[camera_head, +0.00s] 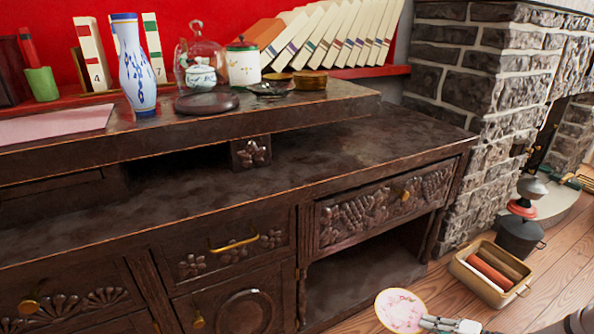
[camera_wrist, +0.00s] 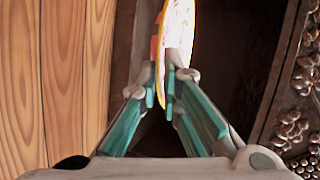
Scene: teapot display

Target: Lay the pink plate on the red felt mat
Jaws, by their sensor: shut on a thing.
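The pink plate (camera_head: 399,307) is pale pink with a floral pattern and a yellow rim. My gripper (camera_head: 430,322) is shut on its edge at the bottom of the head view, in front of the sideboard's open lower bay. In the wrist view the plate (camera_wrist: 179,35) stands edge-on between the fingertips (camera_wrist: 165,88). No clearly red felt mat shows; a flat pale pink sheet (camera_head: 58,123) lies on the sideboard's raised top at the left, far from my gripper, and I cannot tell if it is the mat.
The dark sideboard (camera_head: 350,160) has a clear lower ledge. On its raised top stand a blue-and-white vase (camera_head: 136,70), a dark round stand (camera_head: 207,103) and a white lidded jar (camera_head: 243,66). A tan bin (camera_head: 480,285) sits on the wooden floor at the right, near the stone fireplace.

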